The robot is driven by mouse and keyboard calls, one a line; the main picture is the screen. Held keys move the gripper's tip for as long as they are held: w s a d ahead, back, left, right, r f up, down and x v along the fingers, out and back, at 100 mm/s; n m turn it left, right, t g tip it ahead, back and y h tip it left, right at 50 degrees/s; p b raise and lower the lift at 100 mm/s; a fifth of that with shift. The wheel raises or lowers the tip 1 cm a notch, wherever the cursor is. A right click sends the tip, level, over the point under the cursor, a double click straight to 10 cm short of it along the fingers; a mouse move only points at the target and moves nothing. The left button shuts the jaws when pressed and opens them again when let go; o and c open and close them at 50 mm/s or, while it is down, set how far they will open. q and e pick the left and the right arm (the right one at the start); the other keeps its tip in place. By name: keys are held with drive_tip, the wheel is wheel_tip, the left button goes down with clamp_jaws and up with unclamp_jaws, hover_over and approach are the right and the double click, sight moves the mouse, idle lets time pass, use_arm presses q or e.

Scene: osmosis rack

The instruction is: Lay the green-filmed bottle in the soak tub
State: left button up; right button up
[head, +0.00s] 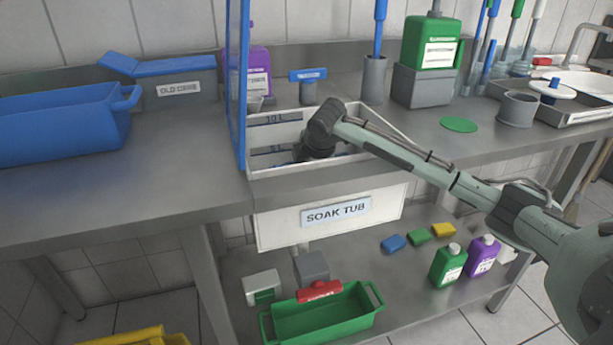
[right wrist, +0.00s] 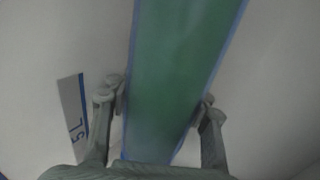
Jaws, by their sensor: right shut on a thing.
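The soak tub (head: 277,224) is a white tub set into the counter, with a "SOAK TUB" label on its front. My right arm reaches in from the right, and its gripper (head: 312,152) is down inside the tub opening, with its fingers mostly hidden in the head view. In the right wrist view, my right gripper (right wrist: 163,105) is shut on the green-filmed bottle (right wrist: 180,70), a long green body with blue edges, one finger on each side. The white tub interior surrounds it. The bottle is largely hidden in the head view. My left gripper is not in view.
A blue upright panel (head: 237,80) stands at the tub's left edge. A blue bin (head: 65,125) and a grey "OLD" box (head: 180,88) stand on the left counter. A grey cup (head: 517,108) and green disc (head: 458,124) are right of the tub. The lower shelf holds a green crate (head: 325,326).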

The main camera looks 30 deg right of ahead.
drive_tip(key=shift+f, duration=0.15)
idle(0.5)
drive_tip(key=o, duration=1.4)
drive_tip(key=shift+o, duration=0.6)
drive_tip(key=o, duration=0.5)
drive_tip(key=shift+p+v, duration=0.3)
drive_tip(key=shift+v, duration=4.75)
drive_tip(key=shift+f, duration=0.1)
